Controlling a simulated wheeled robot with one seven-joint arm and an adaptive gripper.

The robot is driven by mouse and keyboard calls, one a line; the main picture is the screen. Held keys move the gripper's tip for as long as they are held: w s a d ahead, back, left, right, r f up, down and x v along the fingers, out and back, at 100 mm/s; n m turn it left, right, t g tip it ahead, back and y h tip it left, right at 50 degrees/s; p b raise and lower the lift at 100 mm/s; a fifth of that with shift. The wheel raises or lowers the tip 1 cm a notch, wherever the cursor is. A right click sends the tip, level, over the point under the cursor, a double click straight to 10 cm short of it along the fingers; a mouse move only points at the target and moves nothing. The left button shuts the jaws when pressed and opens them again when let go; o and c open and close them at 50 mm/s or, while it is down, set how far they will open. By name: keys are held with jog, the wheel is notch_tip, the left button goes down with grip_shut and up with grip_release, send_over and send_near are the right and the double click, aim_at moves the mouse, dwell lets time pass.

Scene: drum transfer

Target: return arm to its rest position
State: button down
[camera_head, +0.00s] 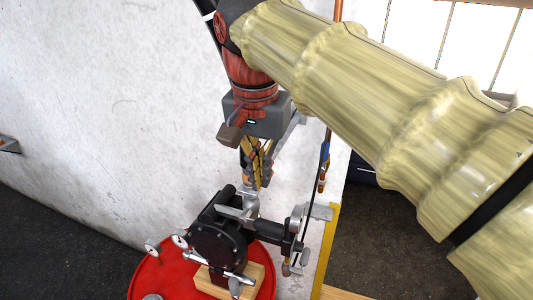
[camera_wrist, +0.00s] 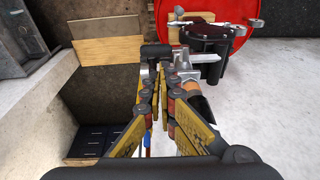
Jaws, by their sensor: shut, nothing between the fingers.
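My gripper (camera_head: 256,184) hangs from my yellow-sleeved arm in the head view, pointing down just above a black pump-like device. In the wrist view my gripper (camera_wrist: 168,68) has its fingertips close together with nothing held. The black device (camera_head: 219,241) stands on a wooden block on the red drum lid. It also shows at the upper right of the wrist view (camera_wrist: 206,41). The fingertips overlap the device's metal fittings in the head view; I cannot tell whether they touch.
The red drum lid (camera_head: 150,272) is at the bottom, beside a pale wall (camera_head: 100,110). A yellow post (camera_head: 328,250) stands right of it. A thin vertical pipe (camera_head: 337,12) and dark cable run close to my gripper. Open dark floor (camera_head: 385,235) lies at the right.

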jog(key=s+d+f+n+t+b, duration=0.1)
jog(key=s+d+f+b, duration=0.3)
jog(key=f, duration=1.1)
jog(key=s+d+f+n+t+b, duration=0.1)
jog(key=s+d+f+b, duration=0.4)
jog(key=d+f+b, duration=0.5)
jog(key=s+d+f+n+t+b, duration=0.1)
jog(key=s+d+f+b, duration=0.4)
jog(key=f+b, duration=0.6)
notch_tip(320, 180, down, 11)
jog(key=shift+d+r+n, duration=0.15)
jog(key=shift+d+n, duration=0.25)
jog(key=shift+d, duration=0.6)
jog(key=c, duration=2.6)
grip_release()
jog(key=shift+s, duration=0.1)
